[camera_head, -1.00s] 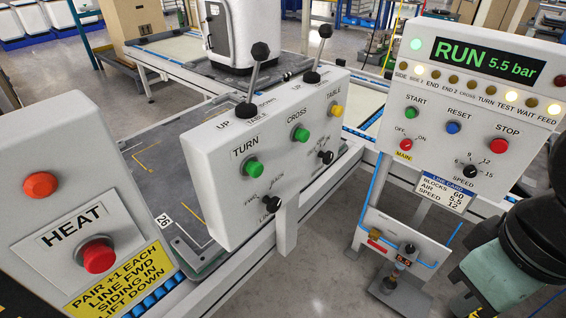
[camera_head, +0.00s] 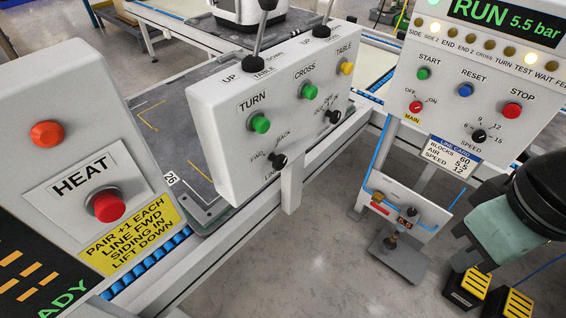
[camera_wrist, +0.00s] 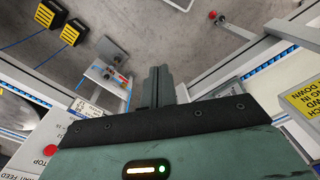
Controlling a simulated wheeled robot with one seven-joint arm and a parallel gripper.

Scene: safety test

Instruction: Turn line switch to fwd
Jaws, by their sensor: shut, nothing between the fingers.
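The line switch (camera_head: 277,162) is a small black knob low on the left of the white panel box (camera_head: 225,180), with FWD marked to its upper left, BACK above it and LINE below. Which mark it points to is too small to tell. My gripper (camera_wrist: 158,75) shows in the wrist view with its grey fingers together and nothing between them. In the head view my green gripper body is at the right edge, well apart from the switch, below the RUN panel (camera_head: 450,110).
Two upright levers (camera_head: 262,28) stand on top of the panel box. A HEAT box (camera_head: 75,130) with a red button stands at left. A small pedal-like stand (camera_head: 400,255) and yellow-black pedals (camera_head: 465,288) are on the floor.

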